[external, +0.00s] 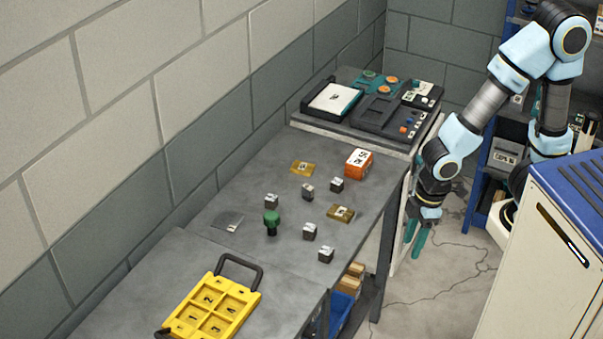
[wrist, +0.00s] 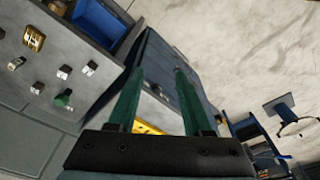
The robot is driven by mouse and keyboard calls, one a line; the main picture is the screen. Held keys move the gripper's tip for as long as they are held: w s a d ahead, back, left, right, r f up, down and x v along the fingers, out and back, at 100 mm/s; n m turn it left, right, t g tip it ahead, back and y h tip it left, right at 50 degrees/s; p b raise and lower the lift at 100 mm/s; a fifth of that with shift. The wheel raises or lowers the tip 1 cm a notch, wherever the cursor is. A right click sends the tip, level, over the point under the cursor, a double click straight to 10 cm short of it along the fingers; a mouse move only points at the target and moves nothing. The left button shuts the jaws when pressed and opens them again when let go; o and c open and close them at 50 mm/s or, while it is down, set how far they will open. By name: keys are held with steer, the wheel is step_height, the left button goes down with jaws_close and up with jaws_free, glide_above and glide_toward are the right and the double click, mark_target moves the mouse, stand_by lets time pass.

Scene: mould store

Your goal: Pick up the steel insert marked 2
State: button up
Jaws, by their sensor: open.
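Several small steel inserts stand on the grey table: one at left (external: 271,200), one in the middle (external: 308,191), one behind (external: 336,184), and two nearer the front, (external: 310,231) and (external: 326,254). Their marks are too small to read, so I cannot tell which is 2. Some inserts also show at the left of the wrist view (wrist: 65,71). My gripper (external: 414,243) hangs fingers-down beyond the table's right edge, apart from all inserts. In the wrist view its two green fingers (wrist: 158,73) are apart with nothing between them.
A yellow tray (external: 238,317) with numbered compartments lies at the table's near end. A green-headed piece (external: 271,218), amber packets (external: 341,213) and an orange box (external: 359,163) stand among the inserts. A cream cabinet (external: 540,260) stands at right. Open floor lies between it and the table.

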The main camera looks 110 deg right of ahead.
steer(key=shift+o, duration=0.2)
stand_by(0.3)
steer(key=o, duration=0.4)
steer(key=shift+c, duration=0.2)
